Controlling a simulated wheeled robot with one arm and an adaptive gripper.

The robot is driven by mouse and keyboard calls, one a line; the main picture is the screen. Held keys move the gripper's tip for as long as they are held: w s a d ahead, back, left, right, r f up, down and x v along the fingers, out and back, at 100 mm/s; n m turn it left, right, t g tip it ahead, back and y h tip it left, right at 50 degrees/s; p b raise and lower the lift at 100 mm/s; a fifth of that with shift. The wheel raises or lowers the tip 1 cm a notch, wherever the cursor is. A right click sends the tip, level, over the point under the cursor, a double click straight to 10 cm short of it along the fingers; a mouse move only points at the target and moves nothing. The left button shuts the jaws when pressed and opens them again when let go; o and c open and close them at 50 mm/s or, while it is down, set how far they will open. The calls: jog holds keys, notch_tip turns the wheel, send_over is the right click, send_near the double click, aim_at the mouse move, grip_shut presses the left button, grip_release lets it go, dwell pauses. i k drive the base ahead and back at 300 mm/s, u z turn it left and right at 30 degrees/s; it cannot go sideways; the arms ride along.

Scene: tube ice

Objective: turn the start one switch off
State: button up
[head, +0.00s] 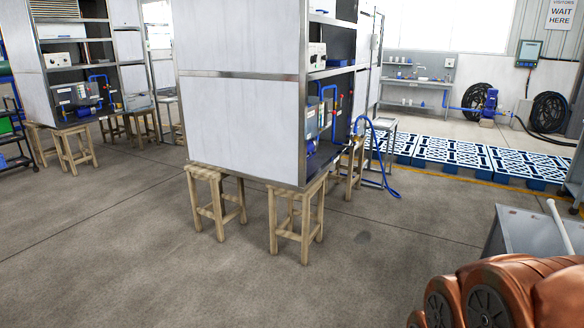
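I cannot make out the start one switch in the head view. A white-sided cabinet (240,125) stands on wooden stools in the middle, seen mostly from its closed side. Its open shelves face right and hold a small white box with knobs (317,53). Below that is a grey and blue unit (318,118) with blue pipes. Any switches on these are too small or too edge-on to read. A similar cabinet (28,72) at the left holds another blue-piped unit (85,95). My gripper is not in view.
Wooden stools (298,222) stand under the middle cabinet. A blue hose (382,165) hangs at its right. Blue and white pallets (470,157) lie behind at the right. A grey metal box (528,232) is near at the right. The concrete floor in front is clear.

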aim_at(313, 60)
jog(key=i, duration=1.6)
jog(key=z, duration=0.5)
jog(key=k, duration=1.2)
jog(key=z, duration=0.85)
jog(key=i, duration=1.55)
jog(key=u, duration=0.3)
jog(key=i, duration=1.5)
jog(key=u, duration=1.75)
jog(key=i, duration=1)
jog(key=u, duration=0.85)
